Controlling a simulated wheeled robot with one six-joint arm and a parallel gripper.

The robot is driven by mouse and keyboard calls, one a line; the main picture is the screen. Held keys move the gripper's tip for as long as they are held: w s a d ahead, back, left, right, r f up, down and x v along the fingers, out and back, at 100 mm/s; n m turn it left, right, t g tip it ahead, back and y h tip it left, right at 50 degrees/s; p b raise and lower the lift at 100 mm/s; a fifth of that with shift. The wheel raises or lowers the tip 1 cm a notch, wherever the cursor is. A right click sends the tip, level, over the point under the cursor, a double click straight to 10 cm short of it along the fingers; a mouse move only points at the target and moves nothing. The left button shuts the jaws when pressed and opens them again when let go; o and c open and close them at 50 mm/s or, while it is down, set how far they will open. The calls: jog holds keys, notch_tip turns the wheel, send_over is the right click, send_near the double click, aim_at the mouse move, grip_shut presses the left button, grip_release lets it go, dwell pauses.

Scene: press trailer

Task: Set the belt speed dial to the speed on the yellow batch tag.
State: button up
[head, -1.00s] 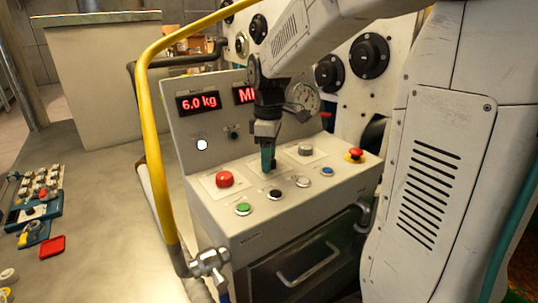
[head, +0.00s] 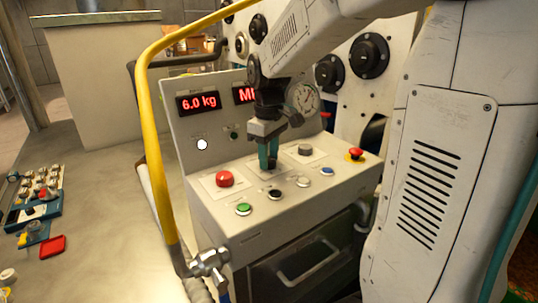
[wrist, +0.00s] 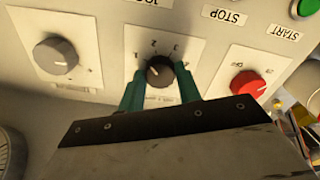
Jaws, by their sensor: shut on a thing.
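The belt speed dial (wrist: 159,72) is a dark round knob on a white plate with numbers around it, 1, 2 and 3 among them. Its pointer is too small to read surely. My gripper (wrist: 160,88) is shut on this dial, with one teal finger on each side of it. In the head view my gripper (head: 268,152) points down at the panel top, and its fingers and wrist hide the dial. I cannot make out a yellow batch tag or its number in either view.
A red knob (wrist: 248,84) and a grey knob (wrist: 55,55) flank the dial. Green (head: 243,209), black (head: 275,193) and blue (head: 327,171) buttons line the panel front. A red-topped button (head: 356,154) sits at right. A yellow rail (head: 151,130) rises at left. A display reads 6.0 kg (head: 199,101).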

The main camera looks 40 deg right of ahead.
jog(key=m, duration=0.5)
jog(key=shift+m, duration=0.3)
jog(key=m, duration=1.1)
jog(key=shift+m, duration=0.4)
jog(key=m, duration=0.5)
jog(key=shift+r, duration=0.1)
jog(key=o, duration=1)
notch_tip(320, 180, up, 8)
jog(key=shift+f, duration=0.15)
